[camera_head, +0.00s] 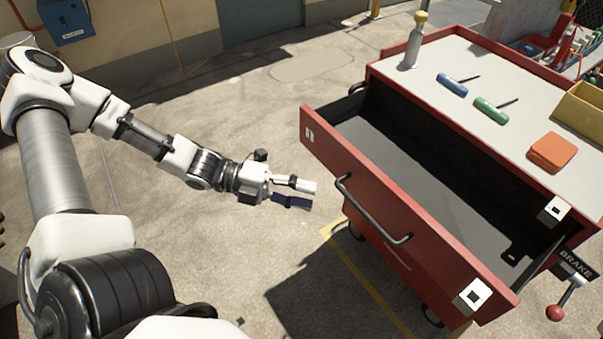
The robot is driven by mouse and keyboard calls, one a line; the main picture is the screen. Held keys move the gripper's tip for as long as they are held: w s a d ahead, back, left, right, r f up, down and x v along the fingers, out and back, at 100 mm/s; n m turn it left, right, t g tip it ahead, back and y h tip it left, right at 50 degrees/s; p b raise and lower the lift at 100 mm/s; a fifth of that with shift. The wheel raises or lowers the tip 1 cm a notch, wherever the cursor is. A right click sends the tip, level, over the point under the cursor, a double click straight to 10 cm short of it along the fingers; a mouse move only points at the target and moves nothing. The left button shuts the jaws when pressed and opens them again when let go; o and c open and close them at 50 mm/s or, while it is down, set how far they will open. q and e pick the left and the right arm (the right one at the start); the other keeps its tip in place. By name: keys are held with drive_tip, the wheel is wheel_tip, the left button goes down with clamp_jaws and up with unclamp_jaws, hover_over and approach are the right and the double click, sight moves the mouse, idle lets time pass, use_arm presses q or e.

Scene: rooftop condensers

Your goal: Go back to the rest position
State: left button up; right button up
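My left arm comes in from the left. Its gripper (303,195) is over the bare floor, left of the red cart's pulled-out drawer (400,219). Its two fingers are apart, one light and one dark, with nothing seen between them. The gripper appears clear of the drawer's black handle (372,212). My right gripper is not in view.
A brake lever (563,297) sticks out at right. Open floor lies left of the cart.

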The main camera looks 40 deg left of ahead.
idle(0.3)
use_arm(q)
drive_tip(key=s+d+f+n+g+y+p, duration=0.7)
drive_tip(key=s+d+f+n+p, duration=0.2)
drive_tip(key=s+d+n, duration=0.15)
drive_tip(key=s+a+f+n+y, duration=0.1)
drive_tip(key=a+n+y, duration=0.3)
drive_tip(key=n, duration=0.5)
drive_tip(key=s+a+f+n+y, duration=0.2)
drive_tip(key=a+n, duration=0.4)
drive_tip(key=n, duration=0.4)
drive_tip(key=shift+s+f+y+p, duration=0.3)
drive_tip(key=shift+f+y+p, duration=0.15)
drive_tip(key=shift+f+y, duration=0.45)
